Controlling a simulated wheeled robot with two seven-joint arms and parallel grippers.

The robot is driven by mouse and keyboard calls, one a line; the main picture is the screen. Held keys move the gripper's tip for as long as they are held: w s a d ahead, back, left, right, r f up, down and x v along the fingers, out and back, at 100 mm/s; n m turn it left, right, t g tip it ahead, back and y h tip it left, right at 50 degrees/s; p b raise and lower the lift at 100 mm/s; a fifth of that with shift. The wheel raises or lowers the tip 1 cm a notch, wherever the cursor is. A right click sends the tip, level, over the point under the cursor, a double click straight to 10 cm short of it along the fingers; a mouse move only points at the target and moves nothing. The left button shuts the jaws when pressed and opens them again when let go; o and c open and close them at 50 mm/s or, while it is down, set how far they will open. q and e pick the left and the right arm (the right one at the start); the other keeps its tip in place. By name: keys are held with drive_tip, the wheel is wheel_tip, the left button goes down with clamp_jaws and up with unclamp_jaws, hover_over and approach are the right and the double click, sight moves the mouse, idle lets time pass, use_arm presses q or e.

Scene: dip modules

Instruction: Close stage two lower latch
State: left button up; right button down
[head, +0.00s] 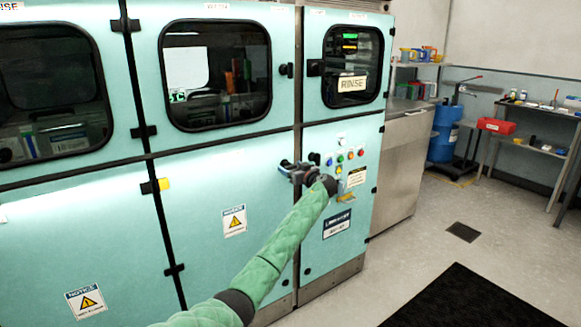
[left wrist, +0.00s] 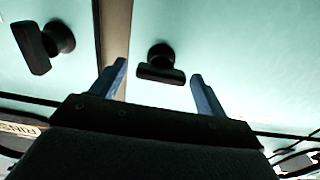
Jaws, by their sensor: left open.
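My left gripper (head: 297,172) is open in front of the lower cabinet doors, close to the seam between the middle and right panels. The left wrist view shows its two blue-grey fingers (left wrist: 158,72) apart, with a black T-shaped latch handle (left wrist: 160,68) between their tips in the picture. The bar of this handle lies roughly level; I cannot tell whether the fingers touch it. A second black latch handle (left wrist: 35,48) sits to the left across the seam, its bar steeply tilted. In the head view a dark knob (head: 314,158) shows just beside the gripper. My right gripper is not in view.
The teal cabinet has windowed upper doors (head: 174,18) with black latches (head: 286,70). Coloured buttons (head: 340,158) are right of my gripper. A steel counter (head: 400,165), blue drum (head: 443,135) and bench (head: 530,148) stand right. The floor before the cabinet is clear; a black mat (head: 465,300) lies there.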

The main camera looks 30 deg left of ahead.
use_arm(q)
drive_tip(key=shift+w+a, duration=0.25)
drive_tip(key=shift+a, duration=0.45)
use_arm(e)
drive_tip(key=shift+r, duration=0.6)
use_arm(q)
drive_tip(key=c, duration=1)
